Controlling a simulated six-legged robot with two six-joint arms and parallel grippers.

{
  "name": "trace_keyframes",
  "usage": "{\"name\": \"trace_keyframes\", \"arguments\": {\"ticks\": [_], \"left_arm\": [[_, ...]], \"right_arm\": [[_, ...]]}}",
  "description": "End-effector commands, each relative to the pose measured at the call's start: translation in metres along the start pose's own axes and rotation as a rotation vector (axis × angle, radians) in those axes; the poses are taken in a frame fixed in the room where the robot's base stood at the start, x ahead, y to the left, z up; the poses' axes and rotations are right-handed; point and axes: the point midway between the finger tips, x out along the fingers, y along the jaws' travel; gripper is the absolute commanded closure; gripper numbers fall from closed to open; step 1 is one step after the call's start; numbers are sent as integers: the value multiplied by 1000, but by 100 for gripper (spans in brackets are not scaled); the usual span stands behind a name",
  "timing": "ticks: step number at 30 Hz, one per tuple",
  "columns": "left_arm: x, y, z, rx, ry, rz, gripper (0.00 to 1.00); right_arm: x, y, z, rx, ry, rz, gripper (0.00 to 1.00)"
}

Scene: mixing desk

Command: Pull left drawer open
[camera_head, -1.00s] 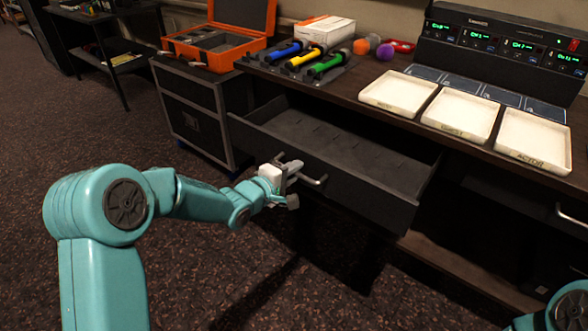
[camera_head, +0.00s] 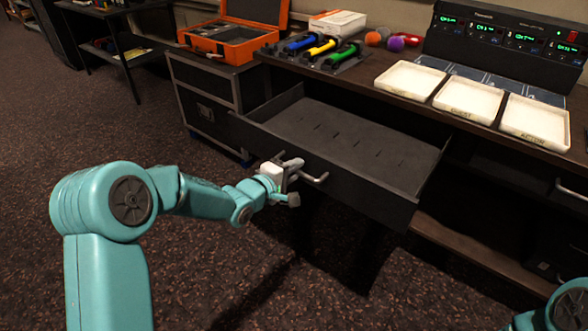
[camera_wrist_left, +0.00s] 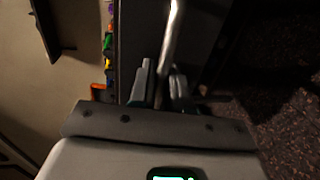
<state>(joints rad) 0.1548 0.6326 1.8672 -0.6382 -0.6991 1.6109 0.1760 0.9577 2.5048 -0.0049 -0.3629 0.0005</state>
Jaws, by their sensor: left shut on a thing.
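The left drawer (camera_head: 340,145) stands pulled out from under the desk, and its dark, empty inside shows in the head view. A silver bar handle (camera_head: 315,179) runs along its front. My left gripper (camera_head: 290,170) is shut on the handle near its left end. In the left wrist view the handle (camera_wrist_left: 172,38) runs down between the two fingers of my left gripper (camera_wrist_left: 162,85). Only a teal part of my right arm shows at the lower right; its gripper is out of view.
White labelled trays (camera_head: 468,107) and a mixing console (camera_head: 505,40) stand on the desk (camera_head: 360,88). Blue, yellow and green handled objects (camera_head: 320,47) lie at the back left. An orange case (camera_head: 225,42) sits on a black cabinet (camera_head: 203,100). The carpet in front is clear.

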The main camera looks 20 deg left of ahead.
Motion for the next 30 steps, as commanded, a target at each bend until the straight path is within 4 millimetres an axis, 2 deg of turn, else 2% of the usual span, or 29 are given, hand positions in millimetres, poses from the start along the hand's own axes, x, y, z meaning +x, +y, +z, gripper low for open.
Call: {"name": "trace_keyframes", "arguments": {"ticks": [11,12,13,23,26,30], "left_arm": [[5,1,0,0,1,0,100],[5,1,0,0,1,0,79],[5,1,0,0,1,0,70],[2,1,0,0,0,-2,70],[-8,1,-1,-1,1,-3,70],[-39,3,-1,0,2,-3,70]], "right_arm": [[0,0,0,0,0,0,100],[0,0,0,0,0,0,100],[0,0,0,0,0,0,100],[-1,0,0,0,0,0,100],[-3,-1,0,0,0,0,100],[-8,-3,0,0,0,0,100]]}}
